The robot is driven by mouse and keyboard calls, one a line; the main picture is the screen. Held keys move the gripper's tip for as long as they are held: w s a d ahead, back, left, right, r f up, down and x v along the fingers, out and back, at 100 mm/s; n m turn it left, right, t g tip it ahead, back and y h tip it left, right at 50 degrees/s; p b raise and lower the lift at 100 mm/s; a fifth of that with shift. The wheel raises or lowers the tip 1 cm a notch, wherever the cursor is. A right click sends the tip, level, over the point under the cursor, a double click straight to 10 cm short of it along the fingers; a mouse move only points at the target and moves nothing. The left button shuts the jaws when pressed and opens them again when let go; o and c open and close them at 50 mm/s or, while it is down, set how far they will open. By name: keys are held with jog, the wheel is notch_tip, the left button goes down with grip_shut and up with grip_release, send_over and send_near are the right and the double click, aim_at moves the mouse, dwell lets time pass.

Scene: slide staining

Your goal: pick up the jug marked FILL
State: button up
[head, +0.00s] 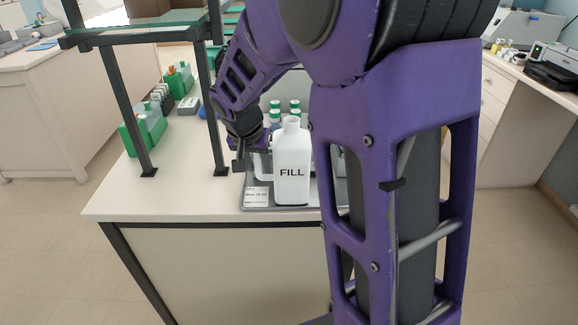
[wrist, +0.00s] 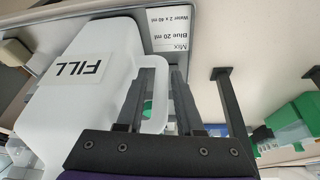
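The white jug marked FILL (head: 291,187) stands upright on a grey tray (head: 262,208) at the bench's front edge. In the wrist view the jug (wrist: 55,110) fills the left side, its label upside down, its handle (wrist: 157,115) facing my gripper. My gripper (wrist: 163,72) is open, its two dark fingers on either side of the handle. I cannot tell whether they touch it. In the head view my gripper (head: 240,165) is at the jug's left side, and my arm hides part of the tray.
A card (head: 257,196) about mixing blue and water lies on the tray left of the jug. Green-capped bottles (head: 275,116) stand behind. A dark-legged stand (head: 125,100) is to the left, with green boxes (head: 180,80) behind it. The bench front left is clear.

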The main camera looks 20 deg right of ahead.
grip_shut()
dwell(1.5)
